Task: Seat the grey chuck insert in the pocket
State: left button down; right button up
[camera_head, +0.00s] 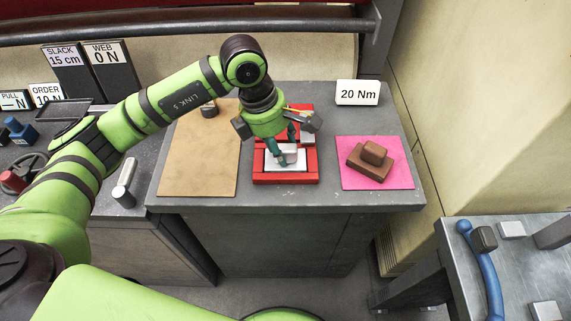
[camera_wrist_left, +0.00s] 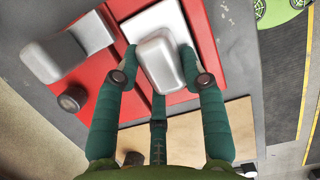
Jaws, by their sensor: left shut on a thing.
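The grey chuck insert is a pale plate (camera_head: 285,163) with a rounded block on top. It is at the red fixture (camera_head: 258,178) in the middle of the table. My left gripper (camera_head: 288,147) points down, with its teal fingers on either side of the block. In the left wrist view the block (camera_wrist_left: 160,64) sits between the fingertips, and paler plate (camera_wrist_left: 150,18) shows beyond it. The red fixture (camera_wrist_left: 205,35) surrounds this area. The fingers and the block hide the pocket's edges, so I cannot tell whether the insert is fully down. My right gripper is not in view.
A brown stepped block (camera_head: 370,160) sits on a pink mat (camera_head: 402,180) to the right. A tan board (camera_head: 195,165) lies to the left, and a "20 Nm" sign (camera_head: 358,92) stands behind. Another grey part (camera_wrist_left: 50,60) is beside the insert on the fixture.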

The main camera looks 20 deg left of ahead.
pick_arm(q)
jog(key=shift+f, duration=0.1)
jog(key=c, duration=0.6)
grip_release()
jog(key=shift+c, duration=0.2)
jog(key=shift+c, duration=1)
jog(key=shift+s+f, duration=0.1)
jog(key=shift+c, duration=0.7)
